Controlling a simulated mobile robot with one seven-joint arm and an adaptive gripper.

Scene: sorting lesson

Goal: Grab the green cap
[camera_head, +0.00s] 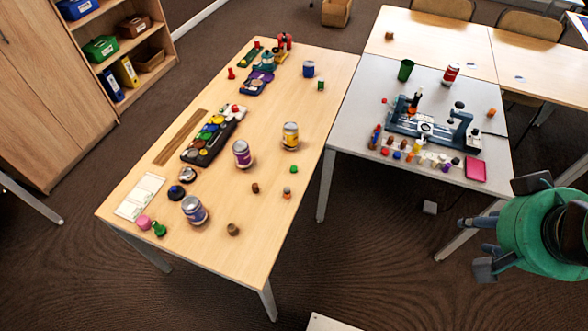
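A small round green piece (294,169) that looks like a cap lies on the right part of the wooden table, below the yellow can. Another small green piece (159,229) lies at the table's near left, beside a pink one. At this size I cannot tell for sure which is the cap. My gripper (473,246) is at the right edge of the view, above the floor and well to the right of the wooden table. Its dark fingers are apart, with nothing visible between them. It touches neither green piece.
The wooden table (262,232) also carries a yellow can (290,136), a purple can (242,154), a blue can (195,211), brown corks and a black tray of coloured pieces (213,138).

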